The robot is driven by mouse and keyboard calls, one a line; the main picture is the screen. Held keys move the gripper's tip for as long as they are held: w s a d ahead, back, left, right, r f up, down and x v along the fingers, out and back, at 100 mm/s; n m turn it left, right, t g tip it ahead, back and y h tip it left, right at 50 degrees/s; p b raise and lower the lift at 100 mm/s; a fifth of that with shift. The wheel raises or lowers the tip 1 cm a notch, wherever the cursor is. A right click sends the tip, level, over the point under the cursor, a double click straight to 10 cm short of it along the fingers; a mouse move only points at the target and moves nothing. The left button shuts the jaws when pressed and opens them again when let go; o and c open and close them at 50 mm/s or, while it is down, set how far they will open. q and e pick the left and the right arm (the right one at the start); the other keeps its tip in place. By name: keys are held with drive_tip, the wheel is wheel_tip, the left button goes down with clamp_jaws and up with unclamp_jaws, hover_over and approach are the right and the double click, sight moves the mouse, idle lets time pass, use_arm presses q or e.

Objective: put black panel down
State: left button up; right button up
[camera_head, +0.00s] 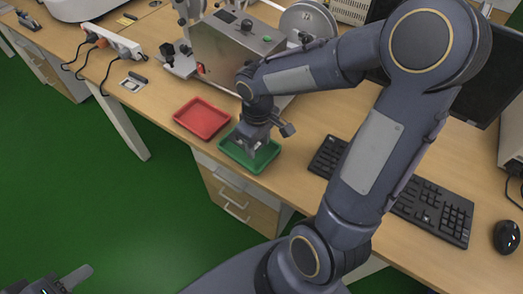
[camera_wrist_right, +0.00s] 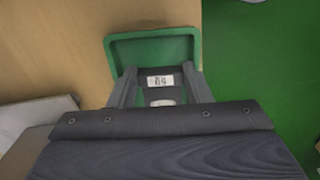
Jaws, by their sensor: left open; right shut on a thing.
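My right gripper (camera_head: 254,147) reaches down over the green tray (camera_head: 233,157) on the desk. The right wrist view also shows the green tray (camera_wrist_right: 150,41), with the two fingers in front of it. The fingers are shut on the black panel (camera_wrist_right: 160,81), a small dark piece with a white printed label. The panel is over or within the tray's outline; I cannot tell whether it touches the tray floor. In the head view the panel is mostly hidden by the gripper. My left gripper (camera_head: 62,284) is open, low at the bottom left, away from the desk and partly cut off.
A red tray (camera_head: 202,119) lies empty, left of the green one. A grey metal machine (camera_head: 232,52) stands behind the trays. A black keyboard (camera_head: 432,208) and mouse (camera_head: 507,237) lie to the right. A white power strip (camera_head: 112,38) is at the back left.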

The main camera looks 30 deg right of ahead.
sight(262, 158)
drive_tip(key=shift+d+f, duration=0.25)
drive_tip(key=shift+f, duration=0.1)
drive_tip(key=shift+s+d+f+b, duration=0.1)
drive_tip(key=shift+d+f+b, duration=0.1)
drive_tip(key=shift+f, duration=0.7)
drive_tip(key=shift+d+f+b, duration=0.1)
drive_tip(key=shift+f+b, duration=0.05)
drive_tip(key=shift+f, duration=0.7)
drive_tip(key=shift+f, duration=0.2)
drive_tip(key=o, duration=1)
drive_tip(key=shift+o, duration=0.2)
drive_tip(key=shift+r, duration=0.1)
